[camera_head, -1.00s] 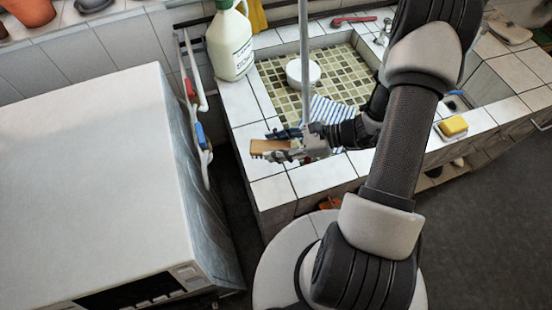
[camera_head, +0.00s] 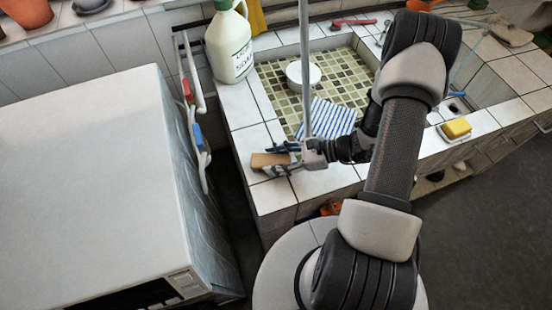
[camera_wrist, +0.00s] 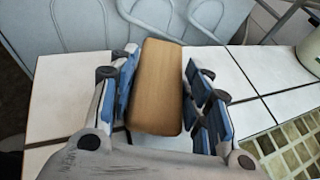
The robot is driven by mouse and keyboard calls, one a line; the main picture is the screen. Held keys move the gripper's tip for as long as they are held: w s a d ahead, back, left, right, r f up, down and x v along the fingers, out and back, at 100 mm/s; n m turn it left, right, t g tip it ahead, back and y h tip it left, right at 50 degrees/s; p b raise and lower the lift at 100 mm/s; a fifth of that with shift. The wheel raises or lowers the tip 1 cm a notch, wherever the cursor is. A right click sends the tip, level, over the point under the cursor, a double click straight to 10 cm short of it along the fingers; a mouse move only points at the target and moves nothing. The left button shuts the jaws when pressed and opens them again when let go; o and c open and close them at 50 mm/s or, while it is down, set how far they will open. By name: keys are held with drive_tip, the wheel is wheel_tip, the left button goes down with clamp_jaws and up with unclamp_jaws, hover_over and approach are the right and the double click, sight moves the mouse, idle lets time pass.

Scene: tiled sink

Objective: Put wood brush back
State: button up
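The wood brush (camera_head: 268,160) is a plain light-brown block at the left front corner of the tiled sink rim. My gripper (camera_head: 281,159) has its fingers on either side of it, their spacing narrow. In the wrist view the brush (camera_wrist: 158,88) lies lengthwise between the blue-padded fingers of my gripper (camera_wrist: 160,62). The left pads seem to touch it; a thin strip of tile shows by the lower right pads. It is low over the white tiles, and I cannot tell whether it touches them. Its underside is hidden.
A soap bottle (camera_head: 228,45) stands on the rim behind. A rack (camera_head: 195,105) with red and blue parts hangs beside the white appliance (camera_head: 90,190). A white bowl (camera_head: 303,74) and striped cloth (camera_head: 328,117) are in the basin. A yellow sponge (camera_head: 456,128) lies at right.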

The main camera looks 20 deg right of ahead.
drive_tip(key=o, duration=0.4)
drive_tip(key=shift+r, duration=0.1)
